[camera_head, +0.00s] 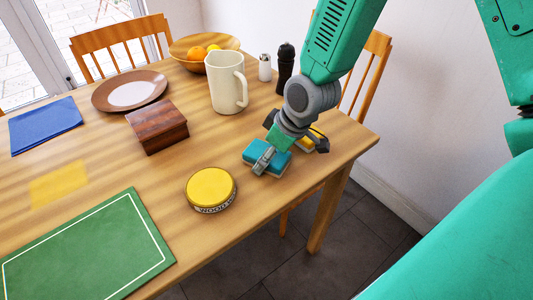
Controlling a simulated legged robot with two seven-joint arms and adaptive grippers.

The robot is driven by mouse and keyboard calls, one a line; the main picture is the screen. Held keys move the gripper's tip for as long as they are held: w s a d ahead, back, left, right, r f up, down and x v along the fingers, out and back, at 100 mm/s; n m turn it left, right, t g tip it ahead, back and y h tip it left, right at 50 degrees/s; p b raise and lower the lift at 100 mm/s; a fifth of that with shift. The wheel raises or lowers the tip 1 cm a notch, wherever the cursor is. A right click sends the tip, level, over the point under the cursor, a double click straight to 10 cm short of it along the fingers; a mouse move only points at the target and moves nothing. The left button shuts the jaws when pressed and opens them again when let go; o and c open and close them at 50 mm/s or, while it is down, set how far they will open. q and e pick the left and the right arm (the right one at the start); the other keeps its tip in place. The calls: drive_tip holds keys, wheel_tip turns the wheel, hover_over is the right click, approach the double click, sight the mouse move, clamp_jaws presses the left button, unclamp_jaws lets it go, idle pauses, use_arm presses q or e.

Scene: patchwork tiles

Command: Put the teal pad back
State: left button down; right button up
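The teal pad (254,153) is a small block with a blue-teal top and a paler lower edge. It lies on the wooden table near the right-hand edge, to the right of the round yellow-lidded tin. My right gripper (291,143) reaches down from the upper right, directly over the pad. Its grey fingers are spread apart, and one of them crosses in front of the pad's top. The gripper hides part of the pad, and I cannot tell whether that finger touches it. My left gripper is not in view.
A yellow item (303,146) shows partly behind the gripper. The tin (211,187), wooden box (156,125), cream pitcher (225,85) and pepper mill (285,68) stand nearby. A green mat (85,250) lies front left beside a yellow patch (58,184). The table edge (345,160) is close.

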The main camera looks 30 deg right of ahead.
drive_tip(key=shift+d, duration=0.2)
drive_tip(key=shift+d+r, duration=0.1)
drive_tip(key=shift+r, duration=0.1)
drive_tip(key=p+v, duration=0.1)
drive_tip(key=v, duration=0.2)
drive_tip(key=p+v, duration=0.1)
drive_tip(key=v, duration=0.3)
drive_tip(key=a+p+v, duration=0.1)
drive_tip(key=v, duration=0.3)
drive_tip(key=shift+r, duration=0.1)
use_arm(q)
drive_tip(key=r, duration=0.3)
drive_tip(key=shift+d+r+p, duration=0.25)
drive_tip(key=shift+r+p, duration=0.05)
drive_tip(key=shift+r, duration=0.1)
use_arm(e)
drive_tip(key=shift+s+d+r, duration=0.2)
drive_tip(key=shift+d+r, duration=0.05)
drive_tip(key=shift+d, duration=0.25)
drive_tip(key=shift+a, duration=0.1)
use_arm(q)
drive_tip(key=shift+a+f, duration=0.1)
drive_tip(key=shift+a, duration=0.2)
use_arm(e)
drive_tip(key=shift+a+r, duration=0.1)
drive_tip(key=shift+a, duration=0.15)
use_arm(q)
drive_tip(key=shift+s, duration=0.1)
